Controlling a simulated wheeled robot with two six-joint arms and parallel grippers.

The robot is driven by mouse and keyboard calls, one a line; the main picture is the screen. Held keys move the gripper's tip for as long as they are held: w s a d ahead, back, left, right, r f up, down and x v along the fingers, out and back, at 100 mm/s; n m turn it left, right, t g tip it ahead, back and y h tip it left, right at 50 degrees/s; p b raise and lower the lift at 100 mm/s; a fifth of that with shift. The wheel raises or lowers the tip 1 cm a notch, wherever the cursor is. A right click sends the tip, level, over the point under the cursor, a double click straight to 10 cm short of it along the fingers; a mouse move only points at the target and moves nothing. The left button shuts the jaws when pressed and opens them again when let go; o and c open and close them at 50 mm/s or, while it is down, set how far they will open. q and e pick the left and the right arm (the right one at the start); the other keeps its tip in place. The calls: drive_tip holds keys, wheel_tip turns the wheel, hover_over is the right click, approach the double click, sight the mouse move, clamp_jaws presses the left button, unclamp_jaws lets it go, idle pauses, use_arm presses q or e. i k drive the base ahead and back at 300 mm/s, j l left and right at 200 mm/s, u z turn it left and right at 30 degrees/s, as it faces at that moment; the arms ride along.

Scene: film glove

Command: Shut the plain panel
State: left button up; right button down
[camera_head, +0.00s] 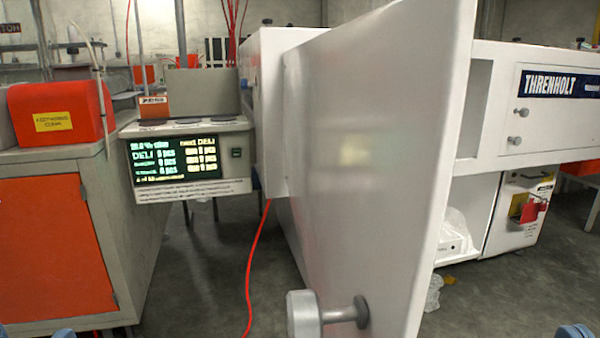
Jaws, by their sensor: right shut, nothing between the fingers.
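The plain panel (350,150) is a large blank white door. It stands open and upright, swung out toward me across the middle of the view. Its left edge meets a white cabinet body (270,100). A grey round knob (305,315) on a short stem sticks out low on its face, at the bottom of the view. Only a blue sliver of my right gripper (573,332) shows at the bottom right edge. It is shut and empty, apart from the panel. Blue bits of my left arm show at the bottom left; its fingers cannot be made out.
A grey bench with an orange door (68,250) stands at left, with a red box (60,111) on top. A display unit (188,155) stands beside the cabinet. A red cable (252,270) lies on the floor. A white machine marked THRENHOLT (560,125) stands at right.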

sight(374, 102)
drive_tip(key=k+j+z, duration=0.1)
drive_tip(key=k+j, duration=0.6)
drive_tip(key=k+j+z, duration=0.1)
drive_tip(key=k+j, duration=0.55)
drive_tip(key=k, duration=0.15)
